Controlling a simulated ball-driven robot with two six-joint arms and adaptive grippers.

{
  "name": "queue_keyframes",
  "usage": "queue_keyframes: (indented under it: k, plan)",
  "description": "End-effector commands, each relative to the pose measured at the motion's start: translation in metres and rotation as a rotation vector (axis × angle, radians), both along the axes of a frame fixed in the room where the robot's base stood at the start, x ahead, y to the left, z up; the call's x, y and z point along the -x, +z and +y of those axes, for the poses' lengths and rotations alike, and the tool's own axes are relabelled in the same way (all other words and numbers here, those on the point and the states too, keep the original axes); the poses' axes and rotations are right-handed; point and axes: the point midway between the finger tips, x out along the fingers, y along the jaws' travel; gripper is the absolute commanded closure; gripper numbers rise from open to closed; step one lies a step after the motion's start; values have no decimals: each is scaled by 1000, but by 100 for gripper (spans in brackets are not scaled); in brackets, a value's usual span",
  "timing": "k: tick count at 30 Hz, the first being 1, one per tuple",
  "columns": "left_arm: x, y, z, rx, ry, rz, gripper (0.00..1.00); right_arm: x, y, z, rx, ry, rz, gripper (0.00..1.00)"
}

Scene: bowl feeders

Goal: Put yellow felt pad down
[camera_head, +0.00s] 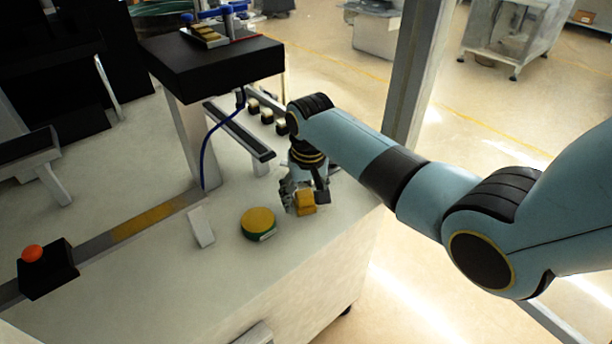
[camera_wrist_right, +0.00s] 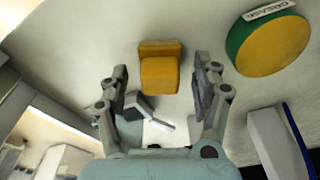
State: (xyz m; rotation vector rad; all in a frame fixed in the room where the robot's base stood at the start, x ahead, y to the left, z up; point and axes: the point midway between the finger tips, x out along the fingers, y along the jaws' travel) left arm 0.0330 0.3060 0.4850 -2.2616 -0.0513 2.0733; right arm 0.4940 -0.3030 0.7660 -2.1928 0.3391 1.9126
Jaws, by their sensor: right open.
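The yellow felt pad (camera_head: 306,202) looks like a small thick yellow block on the white worktop, near its right edge. In the right wrist view the pad (camera_wrist_right: 160,72) lies between and slightly beyond the fingertips, with a gap on each side. My right gripper (camera_head: 305,196) points down over the pad. In the wrist view its fingers (camera_wrist_right: 166,80) are spread apart and hold nothing. My left gripper is in neither view.
A round green tin with a yellow top (camera_head: 259,223), labelled GREASE, stands left of the pad. A pale upright block (camera_head: 201,227) is further left. A dark rail (camera_head: 240,132) and a black raised platform (camera_head: 212,62) are behind. Bare worktop lies in front.

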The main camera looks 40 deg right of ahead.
Motion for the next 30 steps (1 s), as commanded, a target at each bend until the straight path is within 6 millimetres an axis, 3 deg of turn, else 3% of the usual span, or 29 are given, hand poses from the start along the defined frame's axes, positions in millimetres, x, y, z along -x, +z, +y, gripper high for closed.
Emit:
queue_keyframes:
  k: [6, 13, 18, 30]
  plan:
    - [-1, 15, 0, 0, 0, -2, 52, 6, 54, 1, 2, 0, -5, 34]
    - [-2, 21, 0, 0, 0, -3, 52, 11, 92, 3, 1, 0, -3, 34]
    - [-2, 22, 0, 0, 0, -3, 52, 13, 103, 3, 0, 0, -1, 34]
    - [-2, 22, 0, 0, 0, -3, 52, 13, 103, 3, 0, 0, 0, 34]
